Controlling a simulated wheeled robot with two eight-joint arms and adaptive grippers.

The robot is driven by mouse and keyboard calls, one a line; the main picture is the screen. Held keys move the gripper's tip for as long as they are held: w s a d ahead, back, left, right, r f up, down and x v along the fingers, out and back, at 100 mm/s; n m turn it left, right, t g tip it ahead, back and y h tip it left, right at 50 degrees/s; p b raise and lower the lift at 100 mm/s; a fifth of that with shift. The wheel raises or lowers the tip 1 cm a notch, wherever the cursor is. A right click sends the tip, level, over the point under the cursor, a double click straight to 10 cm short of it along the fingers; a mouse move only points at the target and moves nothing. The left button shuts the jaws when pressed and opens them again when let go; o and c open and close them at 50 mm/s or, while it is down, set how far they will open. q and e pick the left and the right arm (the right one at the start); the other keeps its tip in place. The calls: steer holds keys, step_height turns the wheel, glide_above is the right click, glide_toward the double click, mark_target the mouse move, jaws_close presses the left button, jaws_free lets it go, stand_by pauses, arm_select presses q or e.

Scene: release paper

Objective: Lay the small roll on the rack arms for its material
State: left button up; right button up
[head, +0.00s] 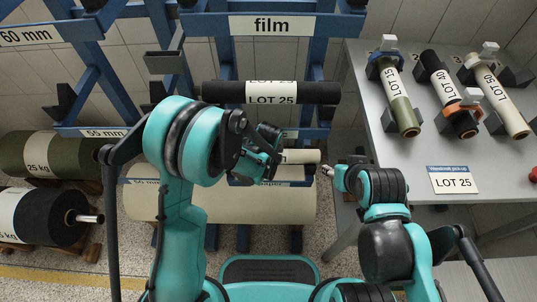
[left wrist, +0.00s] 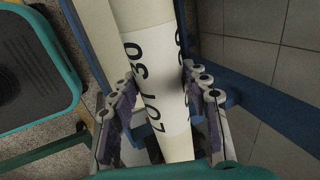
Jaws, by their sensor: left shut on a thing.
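The small cream roll (left wrist: 165,95) has a white label that appears to read LOT 30. In the left wrist view it lies between the two fingers of my left gripper (head: 268,152), which is shut on it. In the head view the roll's right part (head: 303,156) shows beyond that gripper, in front of the blue rack; the rest is hidden. I cannot tell whether it touches rack arms. A film sign (head: 272,25) tops the rack, above a black LOT 25 roll (head: 320,92). A lower sign (head: 270,183) is partly covered. My right gripper (head: 328,170) is right of the roll, its fingers unclear.
A grey table (head: 400,165) at right holds an olive roll (head: 400,105), a black roll (head: 440,75), a cream roll (head: 495,90) and a LOT 25 card (head: 453,180). A large cream roll (head: 215,205) lies low behind my left arm.

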arm_select(q)
steer(key=o, duration=1.6)
steer(key=v, duration=1.2)
